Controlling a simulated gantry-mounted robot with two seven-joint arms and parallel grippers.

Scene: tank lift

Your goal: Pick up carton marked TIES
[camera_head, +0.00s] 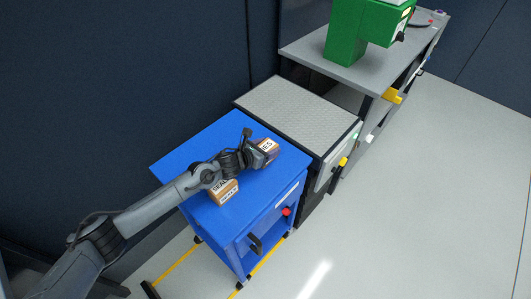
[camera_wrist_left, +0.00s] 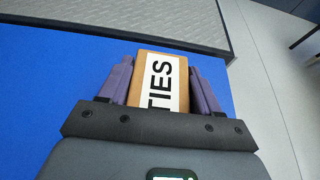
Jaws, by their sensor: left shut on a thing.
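The carton marked TIES (camera_wrist_left: 160,82) is a small brown box with a white label, seen from above between the two purple-grey fingers of my left gripper (camera_wrist_left: 160,85) in the left wrist view. The fingers are shut on its two sides. In the head view the left gripper (camera_head: 262,152) is over the far part of the blue cart's top (camera_head: 185,148), with part of the TIES label showing. I cannot tell whether the carton touches the cart top. My right gripper is not in view.
A second brown carton (camera_head: 223,192), its label partly covered by my left arm, sits on the cart. A grey textured platform (camera_head: 297,112) stands right behind the cart. A grey bench (camera_head: 325,66) holds a green machine (camera_head: 346,35). The floor at right is clear.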

